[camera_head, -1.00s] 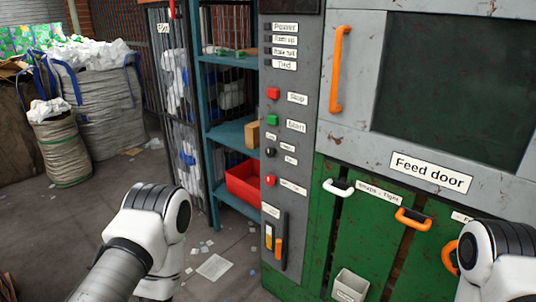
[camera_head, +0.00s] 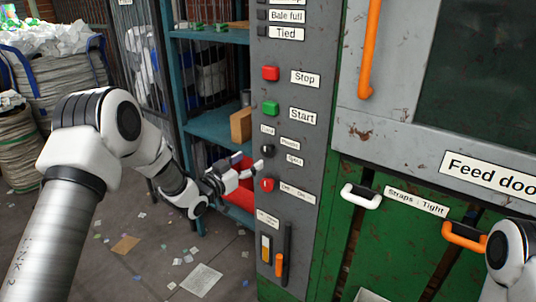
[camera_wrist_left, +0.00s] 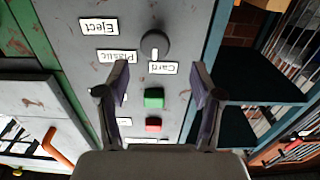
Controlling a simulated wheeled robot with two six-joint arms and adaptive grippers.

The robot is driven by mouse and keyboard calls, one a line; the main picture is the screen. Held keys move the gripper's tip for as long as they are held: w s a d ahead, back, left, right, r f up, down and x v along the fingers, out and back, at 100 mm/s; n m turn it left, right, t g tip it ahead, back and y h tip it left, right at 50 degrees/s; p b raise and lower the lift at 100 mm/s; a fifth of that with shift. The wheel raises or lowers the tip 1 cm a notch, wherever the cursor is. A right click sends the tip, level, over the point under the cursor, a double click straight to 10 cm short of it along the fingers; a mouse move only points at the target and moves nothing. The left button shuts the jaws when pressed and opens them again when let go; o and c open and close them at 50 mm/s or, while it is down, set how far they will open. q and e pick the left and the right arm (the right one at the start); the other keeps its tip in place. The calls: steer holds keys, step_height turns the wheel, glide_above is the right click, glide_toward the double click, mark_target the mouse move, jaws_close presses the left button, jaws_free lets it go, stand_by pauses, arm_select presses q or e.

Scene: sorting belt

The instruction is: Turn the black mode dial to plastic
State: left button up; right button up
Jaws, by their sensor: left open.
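The black mode dial (camera_head: 267,150) is on the grey control panel (camera_head: 283,215), below the green Start button. It also shows in the left wrist view (camera_wrist_left: 155,42), where the panel appears upside down. Its white pointer mark is toward the Card label (camera_wrist_left: 163,68). The Plastic label (camera_wrist_left: 117,56) sits beside it. My left gripper (camera_head: 252,170) is near the panel's left edge, just below the dial in the head view. In the left wrist view its fingers (camera_wrist_left: 160,75) are apart with nothing between them, and the dial is beyond them. My right gripper is out of view.
A red Stop button (camera_head: 270,73), green Start button (camera_head: 270,107) and red knob (camera_head: 267,184) share the panel. Blue shelves (camera_head: 213,125) with a red bin (camera_head: 238,196) stand to its left. An orange-handled lever (camera_head: 280,264) is lower on the panel.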

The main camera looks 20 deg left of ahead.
mark_target(265, 150)
arm_select(q)
steer(key=shift+w+d+r, duration=0.65)
steer(key=shift+d+r, duration=0.05)
steer(key=shift+d, duration=0.25)
steer(key=w, duration=0.3)
steer(key=w+f, duration=0.1)
steer(key=w, duration=0.1)
steer(key=shift+d+p, duration=0.35)
steer(key=shift+d, duration=0.05)
steer(key=shift+w+d, duration=0.1)
steer(key=shift+d, duration=0.05)
steer(key=shift+r, duration=0.15)
steer(key=c, duration=1.1)
